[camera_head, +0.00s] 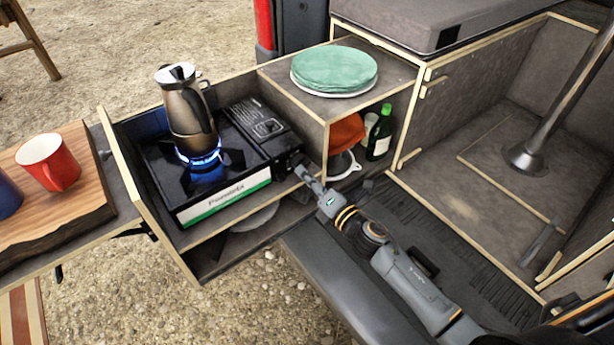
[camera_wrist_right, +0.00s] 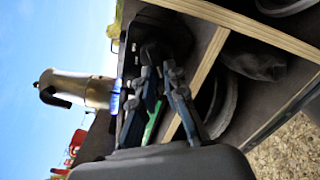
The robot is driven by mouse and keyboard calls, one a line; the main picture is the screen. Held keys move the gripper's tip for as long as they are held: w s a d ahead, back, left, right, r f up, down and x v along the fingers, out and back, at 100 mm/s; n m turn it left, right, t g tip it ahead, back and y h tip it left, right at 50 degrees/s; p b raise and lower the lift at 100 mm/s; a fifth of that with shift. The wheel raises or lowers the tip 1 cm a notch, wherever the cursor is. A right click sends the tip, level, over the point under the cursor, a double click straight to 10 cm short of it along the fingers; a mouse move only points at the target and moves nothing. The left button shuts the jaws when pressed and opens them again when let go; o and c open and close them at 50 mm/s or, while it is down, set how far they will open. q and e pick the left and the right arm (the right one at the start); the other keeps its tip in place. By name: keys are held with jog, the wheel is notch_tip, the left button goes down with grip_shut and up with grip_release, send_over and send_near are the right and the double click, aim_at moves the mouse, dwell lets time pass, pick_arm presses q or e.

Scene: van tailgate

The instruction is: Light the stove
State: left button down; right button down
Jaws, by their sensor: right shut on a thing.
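The black portable stove (camera_head: 215,165) sits in the pull-out drawer, with a pale front label edged in green. A blue flame (camera_head: 199,160) burns on its burner under a metal moka pot (camera_head: 190,112), and it also shows in the wrist view (camera_wrist_right: 114,103). My right gripper (camera_head: 302,172) is at the stove's front right corner, shut on the control knob, which the fingers mostly hide. In the right wrist view, my gripper's fingers (camera_wrist_right: 160,88) reach up to the dark knob area. My left gripper is not in view.
A wooden board (camera_head: 45,215) with a red mug (camera_head: 48,162) and a blue mug lies at the left. The wooden drawer wall (camera_head: 140,190) edges the stove.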

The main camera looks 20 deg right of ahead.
jog(key=shift+f, duration=0.1)
jog(key=c, duration=1.4)
grip_release()
jog(key=v, duration=1.2)
